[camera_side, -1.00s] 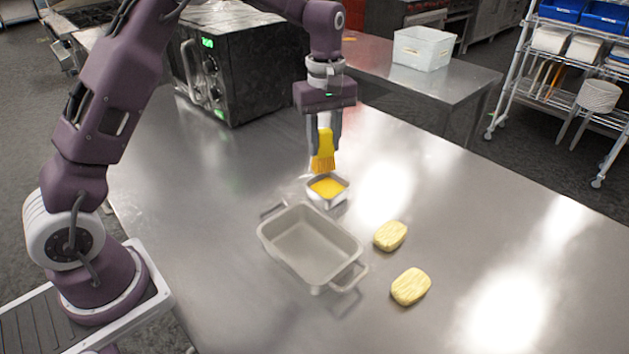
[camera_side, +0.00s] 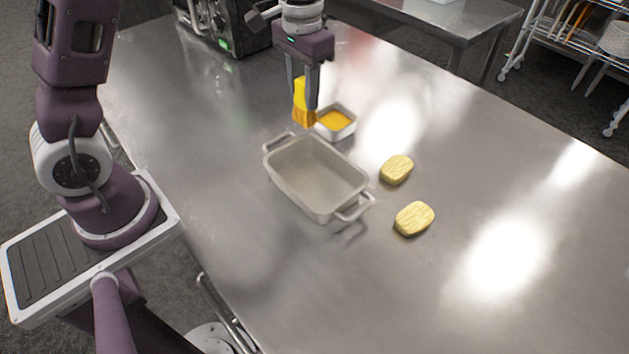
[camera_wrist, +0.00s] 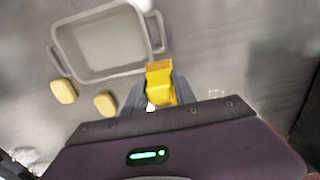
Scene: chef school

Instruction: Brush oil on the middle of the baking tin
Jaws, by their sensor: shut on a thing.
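My gripper (camera_side: 309,97) is shut on a yellow brush (camera_side: 300,97), held with its bristles down above the table. In the side view the bristles show near the back corner of the baking tin and just left of the oil dish. The baking tin (camera_side: 318,173) is a grey rectangular pan with two handles, empty inside. A small square dish of yellow oil (camera_side: 336,121) stands behind it.
Two yellow, potato-like pieces (camera_side: 396,169) (camera_side: 414,218) lie right of the tin. A black oven (camera_side: 235,27) stands at the back left of the steel table (camera_side: 480,190). The table's right side is clear. A wire shelf (camera_side: 570,50) stands beyond it.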

